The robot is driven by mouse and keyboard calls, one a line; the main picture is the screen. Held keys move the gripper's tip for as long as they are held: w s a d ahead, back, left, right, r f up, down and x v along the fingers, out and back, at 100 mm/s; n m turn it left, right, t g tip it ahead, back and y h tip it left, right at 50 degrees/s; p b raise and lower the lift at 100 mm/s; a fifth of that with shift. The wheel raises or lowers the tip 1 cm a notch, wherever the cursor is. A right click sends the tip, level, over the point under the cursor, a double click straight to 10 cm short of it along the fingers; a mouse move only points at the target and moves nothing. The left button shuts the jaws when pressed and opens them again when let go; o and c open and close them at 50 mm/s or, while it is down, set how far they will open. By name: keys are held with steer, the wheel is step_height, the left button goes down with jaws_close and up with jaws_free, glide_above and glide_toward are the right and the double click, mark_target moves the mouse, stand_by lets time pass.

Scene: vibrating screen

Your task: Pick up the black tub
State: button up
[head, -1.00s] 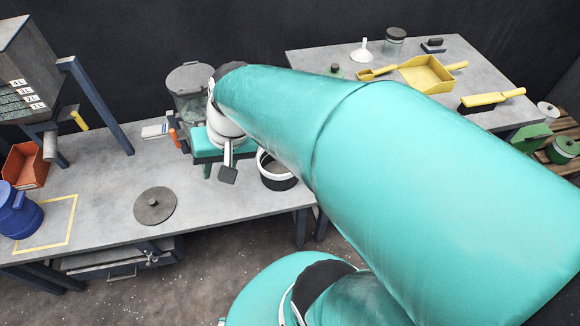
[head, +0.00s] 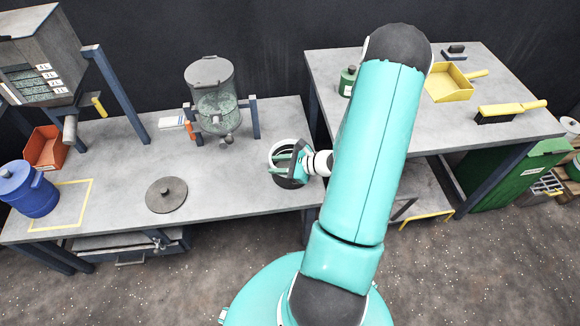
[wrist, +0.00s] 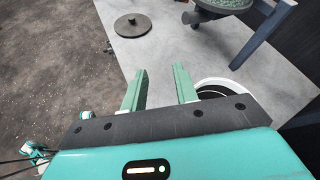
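The black tub (head: 285,182), with a pale rim, stands upright near the right end of the long grey table. In the head view my gripper (head: 283,163) is above it and hides part of its opening. In the wrist view my gripper (wrist: 160,88) is open, with its two green fingers apart and nothing between them. There the tub (wrist: 220,86) shows just right of the right finger, partly hidden by the gripper body. I cannot tell how high the fingers are above the rim.
A hopper of green grains (head: 215,100) stands behind and left of the tub. A round dark lid (head: 166,194), a blue canister (head: 27,190) and an orange bin (head: 46,148) lie further left. A second table (head: 440,120) at right holds a yellow dustpan (head: 448,82) and a brush (head: 512,110).

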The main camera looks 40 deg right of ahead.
steer(key=s+d+f+m+t+h, duration=0.2)
steer(key=s+d+f+m+h, duration=0.15)
steer(key=d+f+m, duration=0.35)
steer(key=shift+n, duration=0.3)
steer(key=x, duration=0.5)
steer(key=a+x, duration=0.1)
steer(key=x, duration=0.2)
steer(key=shift+s+a+f, duration=0.1)
steer(key=shift+s+f, duration=0.05)
steer(key=shift+f, duration=0.25)
steer(key=shift+c, duration=0.3)
jaws_close()
steer(key=shift+s, duration=0.1)
